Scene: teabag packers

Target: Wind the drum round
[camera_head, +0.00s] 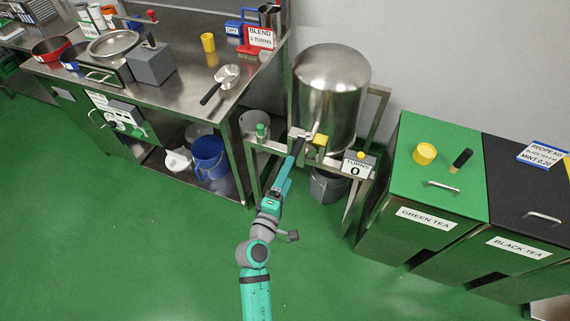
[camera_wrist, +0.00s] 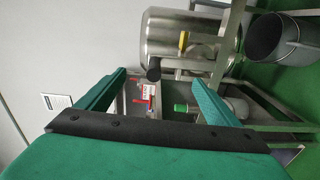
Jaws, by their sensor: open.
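The steel drum (camera_head: 332,85) sits in a metal frame beside the bench, and it also shows in the wrist view (camera_wrist: 170,35). Its sign reads TURNS 0 (camera_head: 355,169). In the head view my arm reaches up to the drum's front, and the gripper partly hides the crank.
A yellow part (camera_head: 320,141) and a green knob (camera_head: 261,130) are on the drum frame. A grey bucket (camera_head: 327,186) stands below. The steel bench (camera_head: 190,90) is at left; the green tea bin (camera_head: 425,175) and black tea bin (camera_head: 525,200) are at right. Green floor lies clear in front.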

